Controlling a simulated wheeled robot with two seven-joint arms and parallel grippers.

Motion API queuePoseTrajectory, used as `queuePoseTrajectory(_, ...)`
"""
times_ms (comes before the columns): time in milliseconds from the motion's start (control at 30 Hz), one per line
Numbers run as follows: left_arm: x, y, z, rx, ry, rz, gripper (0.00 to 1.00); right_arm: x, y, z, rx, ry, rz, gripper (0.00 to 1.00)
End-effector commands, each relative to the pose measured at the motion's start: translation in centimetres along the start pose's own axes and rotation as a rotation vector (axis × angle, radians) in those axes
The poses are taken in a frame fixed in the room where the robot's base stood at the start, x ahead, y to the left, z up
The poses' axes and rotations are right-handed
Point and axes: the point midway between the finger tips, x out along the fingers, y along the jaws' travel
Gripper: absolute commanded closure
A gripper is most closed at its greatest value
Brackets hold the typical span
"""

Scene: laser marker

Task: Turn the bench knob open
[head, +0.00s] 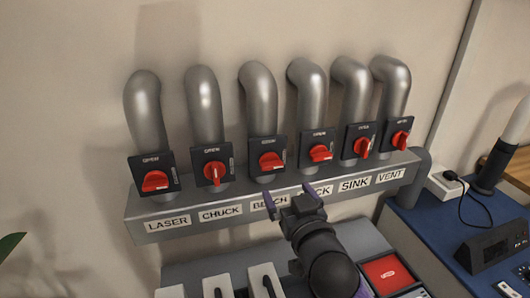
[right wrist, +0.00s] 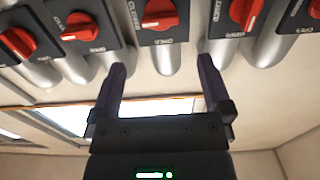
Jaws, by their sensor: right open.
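The bench knob (head: 271,161) is the third red knob from the left, above the partly covered BENCH label (head: 268,201). Its red handle lies roughly level on a dark plate. My right gripper (head: 292,199) is open and empty, in front of and below this knob, with its fingers apart from it. In the right wrist view, which looks upside down, the bench knob (right wrist: 160,12) is at the top middle, beyond the gap between the open fingers (right wrist: 161,78). My left gripper is not in view.
Red knobs stand close on both sides, the chuck knob (head: 213,173) left and another (head: 320,153) right. Grey pipes (head: 261,92) rise above the plates. A grey labelled rail (head: 150,227) runs below. A blue bench top (head: 425,222) with a dark device (head: 492,247) lies right.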

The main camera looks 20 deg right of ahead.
Motion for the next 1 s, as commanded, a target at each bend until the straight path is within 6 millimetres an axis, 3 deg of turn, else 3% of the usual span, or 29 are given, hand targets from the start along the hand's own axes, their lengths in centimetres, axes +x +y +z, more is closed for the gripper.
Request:
queuePoseTrajectory(67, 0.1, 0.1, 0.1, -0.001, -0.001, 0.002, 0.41, 0.7, -0.1, 0.0, 0.004, 0.002, -0.001, 0.00)
queuePoseTrajectory(300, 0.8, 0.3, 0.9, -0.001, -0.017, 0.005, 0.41, 6.3, 0.0, 0.1, 0.001, 0.001, 0.001, 0.00)
queuePoseTrajectory(433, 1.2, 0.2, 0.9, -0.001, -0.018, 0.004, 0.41, 8.5, 0.0, 0.1, 0.001, 0.000, 0.001, 0.00)
queuePoseTrajectory(600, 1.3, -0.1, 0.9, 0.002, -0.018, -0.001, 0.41, 9.8, 0.0, 0.1, 0.001, -0.001, 0.000, 0.00)
queuePoseTrajectory(833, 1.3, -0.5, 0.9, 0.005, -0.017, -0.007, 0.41, 9.9, 0.0, 0.1, 0.001, -0.001, 0.000, 0.00)
queuePoseTrajectory(867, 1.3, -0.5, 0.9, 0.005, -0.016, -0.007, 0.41, 9.9, 0.0, 0.1, 0.001, -0.001, 0.000, 0.02)
queuePoseTrajectory(1000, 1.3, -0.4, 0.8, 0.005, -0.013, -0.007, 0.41, 9.8, 0.0, 0.1, 0.001, -0.001, 0.000, 0.32)
